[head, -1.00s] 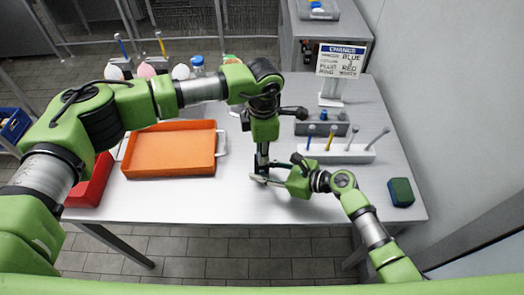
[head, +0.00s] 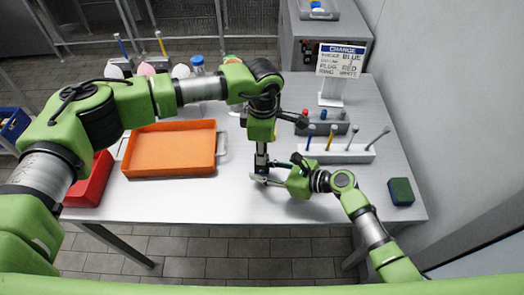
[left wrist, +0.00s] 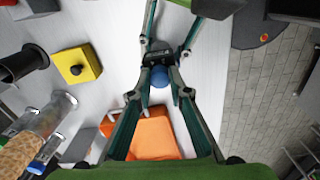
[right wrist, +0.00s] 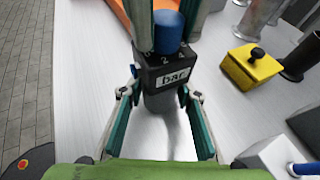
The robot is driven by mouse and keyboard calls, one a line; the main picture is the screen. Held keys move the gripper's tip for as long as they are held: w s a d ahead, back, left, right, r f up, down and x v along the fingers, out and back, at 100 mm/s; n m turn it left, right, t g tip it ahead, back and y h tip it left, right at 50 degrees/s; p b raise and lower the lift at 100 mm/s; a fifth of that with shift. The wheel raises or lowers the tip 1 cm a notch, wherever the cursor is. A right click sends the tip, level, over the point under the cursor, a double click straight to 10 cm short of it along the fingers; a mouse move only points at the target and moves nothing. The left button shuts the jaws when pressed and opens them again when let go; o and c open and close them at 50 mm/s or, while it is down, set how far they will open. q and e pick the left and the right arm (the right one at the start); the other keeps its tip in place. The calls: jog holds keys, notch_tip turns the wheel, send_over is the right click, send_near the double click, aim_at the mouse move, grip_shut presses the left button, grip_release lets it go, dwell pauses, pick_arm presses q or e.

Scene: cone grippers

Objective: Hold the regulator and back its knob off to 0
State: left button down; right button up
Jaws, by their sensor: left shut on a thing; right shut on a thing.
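The regulator (right wrist: 165,75) is a dark block with a "bar" label, number marks and a grey lower body. Its blue knob (right wrist: 168,30) stands on top and also shows in the left wrist view (left wrist: 159,77). My right gripper (head: 262,180) is shut on the regulator's body from the side, low over the table; its fingers flank the body in the right wrist view. My left gripper (head: 262,168) points down from above and is shut on the blue knob. In the head view the arms hide most of the regulator. I cannot read which number the knob points to.
An orange tray (head: 170,172) and a red bin (head: 98,182) lie to the left. A white rack (head: 345,155) with several tools and a green-blue block (head: 401,191) are to the right. A yellow block (right wrist: 250,68) with a black knob stands nearby.

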pick_arm(q)
jog(key=c, duration=1.9)
grip_release()
jog(key=shift+r, duration=0.1)
notch_tip(320, 180, up, 12)
jog(key=shift+s+f, duration=0.1)
pick_arm(e)
jog(key=o, duration=1.4)
jog(key=shift+c, duration=0.2)
